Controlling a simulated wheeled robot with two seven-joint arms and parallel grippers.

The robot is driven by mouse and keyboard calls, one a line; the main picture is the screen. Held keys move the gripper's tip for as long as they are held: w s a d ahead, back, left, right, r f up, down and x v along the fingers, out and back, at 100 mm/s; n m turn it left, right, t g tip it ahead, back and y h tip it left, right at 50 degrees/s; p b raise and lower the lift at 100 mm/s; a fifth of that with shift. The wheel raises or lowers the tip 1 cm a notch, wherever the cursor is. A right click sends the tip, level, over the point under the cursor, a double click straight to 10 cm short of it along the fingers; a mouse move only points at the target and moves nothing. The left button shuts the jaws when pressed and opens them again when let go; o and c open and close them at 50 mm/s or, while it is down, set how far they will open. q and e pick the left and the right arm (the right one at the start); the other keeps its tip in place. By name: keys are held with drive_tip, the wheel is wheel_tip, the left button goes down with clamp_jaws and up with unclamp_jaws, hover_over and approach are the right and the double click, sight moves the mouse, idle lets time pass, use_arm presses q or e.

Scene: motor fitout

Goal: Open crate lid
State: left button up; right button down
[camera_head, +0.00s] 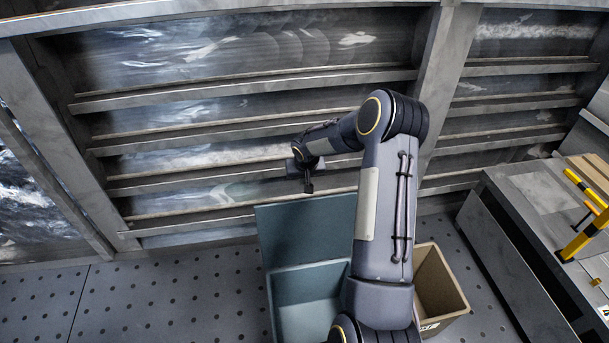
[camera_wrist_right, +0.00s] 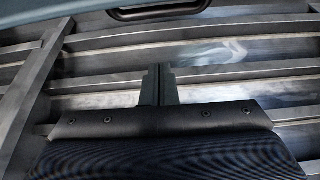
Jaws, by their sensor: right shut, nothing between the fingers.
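The teal crate (camera_head: 305,302) stands on the floor, with its inside visible from above. Its lid (camera_head: 300,230) is raised and stands up along the crate's far side. My right gripper (camera_head: 308,187) is shut and empty, above and apart from the lid's upper edge. In the right wrist view the shut fingers (camera_wrist_right: 158,84) hold nothing. A teal edge with a dark handle (camera_wrist_right: 160,12) crosses the top of that view. My right arm hides the crate's right part. My left gripper is out of view.
A grey cabinet (camera_head: 530,250) with a yellow-handled item (camera_head: 585,235) is at the right. A slatted metal wall (camera_head: 240,110) rises behind. The perforated floor (camera_head: 170,295) is clear to the left.

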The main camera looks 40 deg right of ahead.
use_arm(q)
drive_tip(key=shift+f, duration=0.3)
use_arm(e)
drive_tip(key=s+f, duration=0.1)
drive_tip(key=s+a+f, duration=0.1)
drive_tip(key=f, duration=0.1)
drive_tip(key=shift+s+a+f, duration=0.15)
drive_tip(key=shift+s+f, duration=0.05)
use_arm(q)
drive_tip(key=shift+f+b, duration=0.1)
drive_tip(key=shift+b, duration=0.2)
